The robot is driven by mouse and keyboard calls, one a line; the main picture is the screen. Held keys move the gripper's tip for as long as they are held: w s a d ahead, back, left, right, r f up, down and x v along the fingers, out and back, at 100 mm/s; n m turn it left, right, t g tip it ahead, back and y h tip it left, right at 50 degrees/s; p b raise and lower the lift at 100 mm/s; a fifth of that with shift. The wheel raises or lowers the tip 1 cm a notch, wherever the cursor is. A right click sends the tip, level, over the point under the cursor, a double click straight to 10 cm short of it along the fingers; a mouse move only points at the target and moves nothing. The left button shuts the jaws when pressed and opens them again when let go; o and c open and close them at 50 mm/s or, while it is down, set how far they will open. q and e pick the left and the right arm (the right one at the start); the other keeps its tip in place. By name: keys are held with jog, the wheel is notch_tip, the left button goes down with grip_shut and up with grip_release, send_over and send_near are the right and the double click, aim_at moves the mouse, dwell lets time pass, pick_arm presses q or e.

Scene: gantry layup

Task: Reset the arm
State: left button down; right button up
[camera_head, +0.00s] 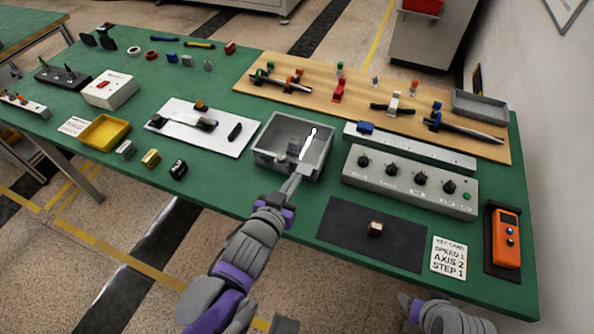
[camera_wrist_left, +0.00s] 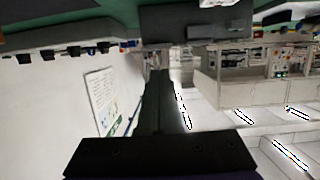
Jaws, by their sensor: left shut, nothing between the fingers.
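My left arm reaches in from the bottom of the head view. Its gripper (camera_head: 306,146) is shut and empty, with the slim fingers over the grey open bin (camera_head: 262,157) at the table's front middle. Whether the fingertips are above the bin or inside it is hard to tell. In the left wrist view the dark closed fingers (camera_wrist_left: 158,85) point away into the room, and the picture looks upside down.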

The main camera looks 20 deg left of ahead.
pick_arm(q)
jog(key=s, duration=0.1)
jog(key=s+f, duration=0.1)
jog(key=s, duration=0.2)
jog(key=shift+a+f, duration=0.1)
jog(key=shift+f, duration=0.3)
jog(key=shift+s+f+p, duration=0.2)
jog(key=shift+s+p, duration=0.1)
jog(key=shift+s, duration=0.35)
pick_arm(e)
jog(key=shift+w+r, duration=0.25)
pick_arm(q)
jog(key=shift+a+r, duration=0.1)
jog(key=shift+a, duration=0.1)
jog(key=s+a+r+g+p, duration=0.1)
jog(key=s+r+g+p, duration=0.2)
jog(key=s+g+p, duration=0.4)
jog(key=shift+a+r+g+y+p, duration=0.35)
jog(key=shift+g+p, duration=0.4)
jog(key=shift+g, duration=0.45)
pick_arm(e)
notch_tip(320, 180, up, 10)
jog(key=w, duration=0.1)
jog(key=shift+w+f, duration=0.2)
jog(key=shift+w, duration=0.2)
